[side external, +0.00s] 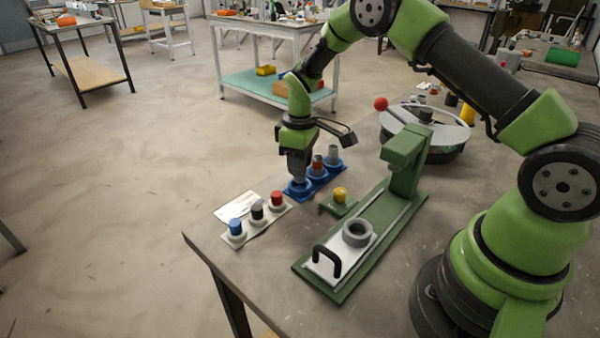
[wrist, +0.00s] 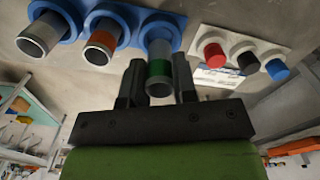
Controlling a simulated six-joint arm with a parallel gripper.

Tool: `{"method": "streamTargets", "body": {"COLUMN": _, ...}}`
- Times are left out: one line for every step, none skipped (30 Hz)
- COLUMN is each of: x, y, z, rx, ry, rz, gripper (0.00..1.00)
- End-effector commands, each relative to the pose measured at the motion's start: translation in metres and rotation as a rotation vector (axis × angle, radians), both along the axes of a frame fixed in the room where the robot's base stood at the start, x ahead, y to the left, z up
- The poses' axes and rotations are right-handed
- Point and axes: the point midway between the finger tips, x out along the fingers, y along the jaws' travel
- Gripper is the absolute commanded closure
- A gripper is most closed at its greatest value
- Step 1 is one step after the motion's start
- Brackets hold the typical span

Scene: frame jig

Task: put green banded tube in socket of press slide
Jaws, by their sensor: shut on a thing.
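The green banded tube (wrist: 159,70) is a grey tube with a green band, seen between my gripper's fingers in the wrist view. My gripper (wrist: 158,85) is shut on it. The tube's far end is at the blue rack (side external: 299,187), in the end holder; I cannot tell whether it is still seated. In the side view my gripper (side external: 299,178) hides the tube. The press slide (side external: 325,268) is a white plate with a black handle on a green base, and its grey ring socket (side external: 357,233) is empty.
The blue rack also holds an orange-banded tube (wrist: 103,42) and a grey tube (wrist: 42,36). A white rack holds red (side external: 277,198), black (side external: 257,210) and blue (side external: 236,226) capped pieces. A yellow piece (side external: 340,194) and the green press head (side external: 404,146) stand near the slide.

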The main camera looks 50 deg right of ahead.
Motion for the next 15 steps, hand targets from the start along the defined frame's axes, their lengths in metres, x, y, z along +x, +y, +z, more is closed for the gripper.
{"method": "streamTargets", "body": {"x": 0.001, "y": 0.0, "z": 0.013, "rx": 0.0, "ry": -0.007, "rz": 0.0, "gripper": 0.98}}
{"method": "streamTargets", "body": {"x": 0.001, "y": 0.0, "z": 0.02, "rx": -0.001, "ry": -0.007, "rz": 0.0, "gripper": 0.98}}
{"method": "streamTargets", "body": {"x": 0.001, "y": 0.0, "z": 0.028, "rx": -0.001, "ry": -0.007, "rz": -0.001, "gripper": 0.98}}
{"method": "streamTargets", "body": {"x": 0.001, "y": 0.0, "z": 0.034, "rx": 0.0, "ry": -0.007, "rz": -0.001, "gripper": 0.98}}
{"method": "streamTargets", "body": {"x": 0.001, "y": 0.0, "z": 0.04, "rx": -0.001, "ry": -0.007, "rz": 0.0, "gripper": 0.98}}
{"method": "streamTargets", "body": {"x": 0.001, "y": 0.0, "z": 0.047, "rx": -0.002, "ry": -0.006, "rz": 0.0, "gripper": 0.98}}
{"method": "streamTargets", "body": {"x": 0.001, "y": 0.0, "z": 0.052, "rx": -0.001, "ry": -0.006, "rz": -0.001, "gripper": 0.98}}
{"method": "streamTargets", "body": {"x": 0.001, "y": 0.0, "z": 0.056, "rx": -0.001, "ry": -0.005, "rz": -0.001, "gripper": 0.98}}
{"method": "streamTargets", "body": {"x": 0.001, "y": 0.0, "z": 0.062, "rx": -0.001, "ry": -0.004, "rz": -0.001, "gripper": 0.98}}
{"method": "streamTargets", "body": {"x": 0.001, "y": 0.0, "z": 0.066, "rx": -0.002, "ry": -0.004, "rz": 0.0, "gripper": 0.98}}
{"method": "streamTargets", "body": {"x": 0.001, "y": 0.0, "z": 0.069, "rx": -0.001, "ry": -0.003, "rz": 0.0, "gripper": 0.98}}
{"method": "streamTargets", "body": {"x": 0.001, "y": 0.0, "z": 0.074, "rx": -0.002, "ry": -0.004, "rz": 0.0, "gripper": 0.98}}
{"method": "streamTargets", "body": {"x": 0.001, "y": 0.0, "z": 0.077, "rx": -0.001, "ry": -0.004, "rz": -0.001, "gripper": 0.98}}
{"method": "streamTargets", "body": {"x": 0.001, "y": 0.0, "z": 0.08, "rx": -0.001, "ry": -0.004, "rz": -0.001, "gripper": 0.98}}
{"method": "streamTargets", "body": {"x": 0.001, "y": 0.0, "z": 0.083, "rx": -0.001, "ry": -0.003, "rz": -0.001, "gripper": 0.98}}
